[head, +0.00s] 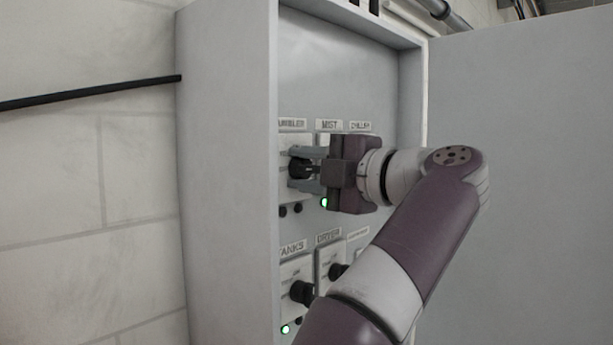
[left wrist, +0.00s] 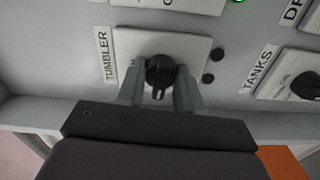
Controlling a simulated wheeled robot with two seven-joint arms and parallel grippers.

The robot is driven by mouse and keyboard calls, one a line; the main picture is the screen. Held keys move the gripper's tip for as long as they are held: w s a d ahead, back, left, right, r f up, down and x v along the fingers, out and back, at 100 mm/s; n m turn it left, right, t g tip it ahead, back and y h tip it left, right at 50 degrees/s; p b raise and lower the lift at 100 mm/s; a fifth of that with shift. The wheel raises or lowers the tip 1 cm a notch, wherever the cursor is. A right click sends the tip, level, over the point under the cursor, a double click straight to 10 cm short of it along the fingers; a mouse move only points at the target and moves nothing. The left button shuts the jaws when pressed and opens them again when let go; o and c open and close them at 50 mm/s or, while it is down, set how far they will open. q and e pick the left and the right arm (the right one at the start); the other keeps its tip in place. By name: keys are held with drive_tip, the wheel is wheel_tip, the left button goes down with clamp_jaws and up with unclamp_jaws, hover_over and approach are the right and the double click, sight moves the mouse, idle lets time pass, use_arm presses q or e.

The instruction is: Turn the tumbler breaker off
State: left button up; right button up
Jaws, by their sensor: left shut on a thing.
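The tumbler breaker is a black rotary knob (head: 299,168) on a white plate in the upper left of the panel. In the left wrist view the knob (left wrist: 160,72) sits on its plate (left wrist: 130,42) beside the TUMBLER label (left wrist: 103,54). My left gripper (head: 303,168) is shut on the knob, with one finger (left wrist: 160,90) on each side of it. The knob's pale pointer mark faces my gripper's palm in the wrist view. Two small indicators (left wrist: 211,66) by the plate are dark. My right gripper is not in view.
The grey cabinet (head: 228,180) stands open, its door (head: 530,150) to the right. MIST's green light (head: 323,202) is lit close to my gripper. The TANKS knob (head: 301,292) and DRYER knob (head: 337,270) sit below, near my forearm.

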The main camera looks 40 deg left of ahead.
use_arm(q)
drive_tip(key=shift+f+n, duration=0.1)
drive_tip(key=shift+n, duration=0.5)
drive_tip(key=o, duration=1)
drive_tip(key=shift+d, duration=0.1)
drive_tip(key=s+d, duration=0.1)
drive_tip(key=d, duration=1.1)
drive_tip(key=shift+d, duration=0.3)
drive_tip(key=shift+s, duration=0.1)
